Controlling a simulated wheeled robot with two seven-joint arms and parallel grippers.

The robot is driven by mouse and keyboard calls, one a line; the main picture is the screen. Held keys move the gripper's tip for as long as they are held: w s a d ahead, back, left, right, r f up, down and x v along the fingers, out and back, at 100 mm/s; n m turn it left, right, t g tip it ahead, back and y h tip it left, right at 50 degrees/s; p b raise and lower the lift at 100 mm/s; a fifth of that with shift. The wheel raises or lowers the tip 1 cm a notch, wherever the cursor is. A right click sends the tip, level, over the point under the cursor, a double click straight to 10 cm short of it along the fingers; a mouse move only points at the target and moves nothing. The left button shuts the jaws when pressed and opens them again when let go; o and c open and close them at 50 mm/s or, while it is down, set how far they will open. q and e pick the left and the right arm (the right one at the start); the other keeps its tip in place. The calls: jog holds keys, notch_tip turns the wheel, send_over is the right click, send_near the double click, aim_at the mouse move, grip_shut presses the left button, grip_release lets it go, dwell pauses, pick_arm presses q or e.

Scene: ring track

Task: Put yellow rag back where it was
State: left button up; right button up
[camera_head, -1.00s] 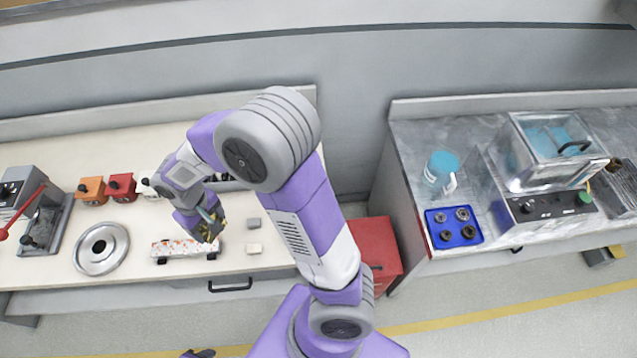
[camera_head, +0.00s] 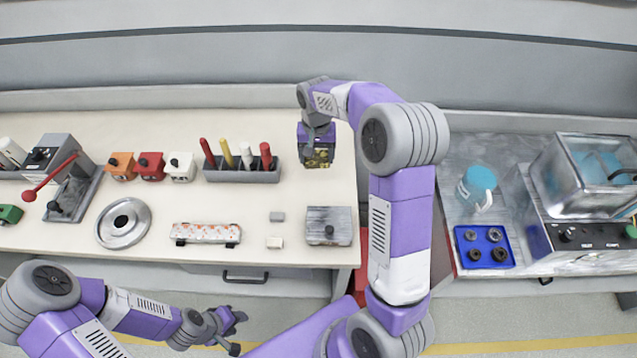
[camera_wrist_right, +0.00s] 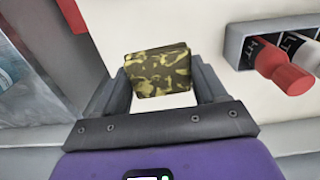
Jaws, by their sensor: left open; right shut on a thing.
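The yellow rag (camera_wrist_right: 158,72) is a folded block with a black and yellow pattern. My right gripper (camera_wrist_right: 160,85) is shut on it, with one finger on each side in the right wrist view. In the head view my right gripper (camera_head: 318,160) holds the rag (camera_head: 319,157) over the back right part of the cream bench, to the right of the tool holder. I cannot tell whether the rag touches the bench. My left gripper (camera_head: 232,325) is open and empty, low in front of the bench.
The grey tool holder (camera_head: 243,174) with red, yellow and white handles stands left of the rag. A grey metal box (camera_head: 328,226), two small blocks and a patterned strip (camera_head: 206,233) lie nearer the front. The blue tray (camera_head: 484,246) is on the right-hand bench.

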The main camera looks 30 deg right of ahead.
aim_at(317, 182)
notch_tip(317, 182, down, 10)
jog(key=shift+d+r+b, duration=0.1)
jog(key=shift+r+b, duration=0.1)
jog(key=shift+b, duration=0.7)
jog(key=shift+f, duration=0.2)
jog(key=o, duration=1)
jog(key=shift+r, duration=0.1)
jog(key=shift+r, duration=0.3)
notch_tip(317, 182, up, 12)
jog(key=shift+f+p, duration=0.2)
jog(key=shift+p, duration=0.95)
